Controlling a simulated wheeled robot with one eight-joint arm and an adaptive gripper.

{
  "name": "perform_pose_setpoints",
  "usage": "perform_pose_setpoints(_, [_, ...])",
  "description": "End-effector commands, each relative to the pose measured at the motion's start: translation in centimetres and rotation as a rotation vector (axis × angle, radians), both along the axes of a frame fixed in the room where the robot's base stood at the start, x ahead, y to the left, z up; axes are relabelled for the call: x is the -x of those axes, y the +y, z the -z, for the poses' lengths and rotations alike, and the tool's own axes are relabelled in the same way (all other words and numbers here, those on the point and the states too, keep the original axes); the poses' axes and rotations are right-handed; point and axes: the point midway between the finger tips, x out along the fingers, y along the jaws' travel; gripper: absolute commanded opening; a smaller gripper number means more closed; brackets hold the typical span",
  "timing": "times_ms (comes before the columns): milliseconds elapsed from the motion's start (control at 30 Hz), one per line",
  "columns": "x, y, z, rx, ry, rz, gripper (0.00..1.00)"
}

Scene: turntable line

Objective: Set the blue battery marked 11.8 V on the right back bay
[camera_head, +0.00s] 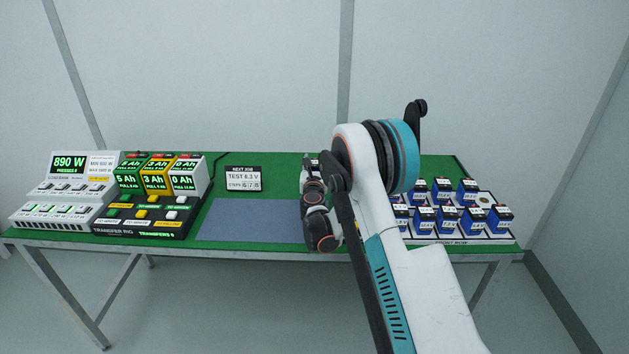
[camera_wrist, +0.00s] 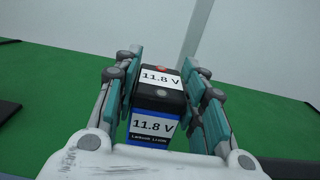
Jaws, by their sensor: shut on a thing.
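The blue battery marked 11.8 V (camera_wrist: 155,125) has a black top and white labels on its top and side. It sits upright between the two teal-padded fingers of my gripper (camera_wrist: 163,68) in the wrist view, and the fingers are shut on it. In the head view my arm hides most of the gripper and the battery. Green table surface shows around the battery in the wrist view.
Several blue batteries stand on a white rack (camera_head: 458,241) at the right. A load bank reading 890 W (camera_head: 69,163), a transfer rig (camera_head: 140,224) and a job sign (camera_head: 243,178) are at the left. A grey-blue mat (camera_head: 252,222) lies clear at the front middle of the green table (camera_head: 285,165).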

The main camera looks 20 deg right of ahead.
Motion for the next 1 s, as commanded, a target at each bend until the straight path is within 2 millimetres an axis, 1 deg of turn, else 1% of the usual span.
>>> perform_pose_setpoints(167, [0.0, 0.0, 1.0, 0.0, 0.0, 0.0, 0.04])
perform_pose_setpoints(433, [0.0, 0.0, 4.6, 0.0, 0.0, 0.0, 0.04])
perform_pose_setpoints(800, [0.0, 0.0, 4.9, 0.0, 0.0, 0.0, 0.04])
perform_pose_setpoints(833, [0.0, 0.0, 5.0, 0.0, 0.0, 0.0, 0.4])
perform_pose_setpoints(867, [0.0, 0.0, 5.0, 0.0, 0.0, 0.0, 0.47])
perform_pose_setpoints(900, [0.0, 0.0, 4.9, 0.0, 0.0, 0.0, 0.56])
perform_pose_setpoints(933, [0.0, 0.0, 4.9, 0.0, 0.0, 0.0, 0.58])
perform_pose_setpoints(1000, [0.0, 0.0, 4.9, 0.0, 0.0, 0.0, 0.58])
